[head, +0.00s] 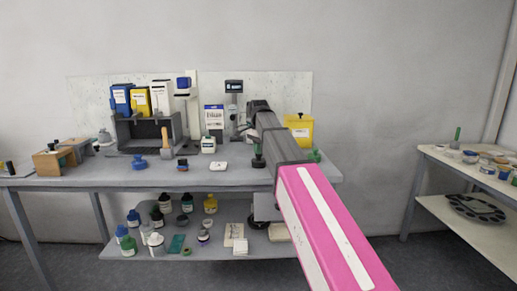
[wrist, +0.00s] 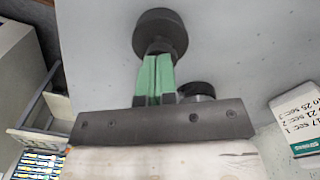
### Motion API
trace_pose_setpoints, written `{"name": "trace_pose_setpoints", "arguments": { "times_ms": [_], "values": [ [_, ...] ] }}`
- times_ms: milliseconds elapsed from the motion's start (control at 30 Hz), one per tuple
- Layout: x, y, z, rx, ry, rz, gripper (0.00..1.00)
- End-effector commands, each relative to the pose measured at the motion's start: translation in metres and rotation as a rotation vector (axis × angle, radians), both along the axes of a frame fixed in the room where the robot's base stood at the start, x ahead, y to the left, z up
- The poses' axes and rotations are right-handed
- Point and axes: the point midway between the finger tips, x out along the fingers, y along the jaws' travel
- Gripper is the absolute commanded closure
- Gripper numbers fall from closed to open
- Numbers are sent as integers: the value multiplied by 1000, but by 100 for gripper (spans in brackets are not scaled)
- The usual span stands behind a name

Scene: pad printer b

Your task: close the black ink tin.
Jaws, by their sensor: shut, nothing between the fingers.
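My gripper (wrist: 156,78) is shut and empty in the wrist view, its two green fingers pressed together. Just beyond the fingertips is a dark round thing (wrist: 168,22) with a smaller dark knob-like part in front. It may be the black ink tin or its lid, but I cannot tell, nor whether the fingers touch it. A second round thing (wrist: 195,89), dark with a grey rim, is partly hidden behind my gripper's mount. In the head view my arm reaches over the right part of the bench, and the fingertips cannot be made out.
Several bottles stand on the shelf below. A side table (head: 437,157) at right carries several small pots. A printed white box (wrist: 297,122) stands right in the wrist view.

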Motion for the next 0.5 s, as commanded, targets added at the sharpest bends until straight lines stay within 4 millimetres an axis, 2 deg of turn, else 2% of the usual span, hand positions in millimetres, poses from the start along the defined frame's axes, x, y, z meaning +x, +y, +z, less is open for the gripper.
{"name": "trace_pose_setpoints", "arguments": {
  "times_ms": [500],
  "values": [
    [0, 0, 4, 1, -1, 0, 100]
  ]
}}
